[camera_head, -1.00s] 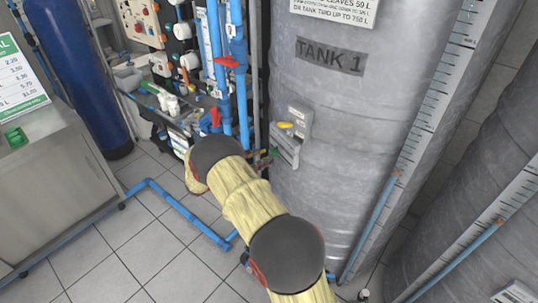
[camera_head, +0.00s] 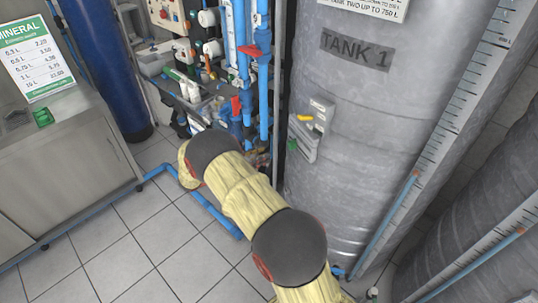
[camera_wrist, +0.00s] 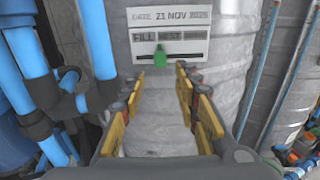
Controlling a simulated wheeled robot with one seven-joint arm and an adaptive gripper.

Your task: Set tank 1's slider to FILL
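The pale label panel (camera_head: 308,132) is mounted on the grey tank marked TANK 1 (camera_head: 370,120), with a small yellow piece and a green piece on it. In the wrist view the panel (camera_wrist: 142,47) reads "DATE 21 NOV 2025", with FILL at left and REST to its right. The green slider knob (camera_wrist: 160,56) sits below the words, around the boundary between FILL and REST. My gripper (camera_wrist: 159,80) is open and empty, its yellow fingers on either side of the knob in the picture. No contact is visible. My arm mostly hides the gripper in the head view.
Blue pipes (camera_head: 243,60) with red valve handles stand close left of the tank, and blue pipe (camera_wrist: 97,38) fills the wrist view's left side. A blue floor pipe (camera_head: 205,206) runs along the tiles. A steel counter (camera_head: 70,165) stands at left, with open floor before it.

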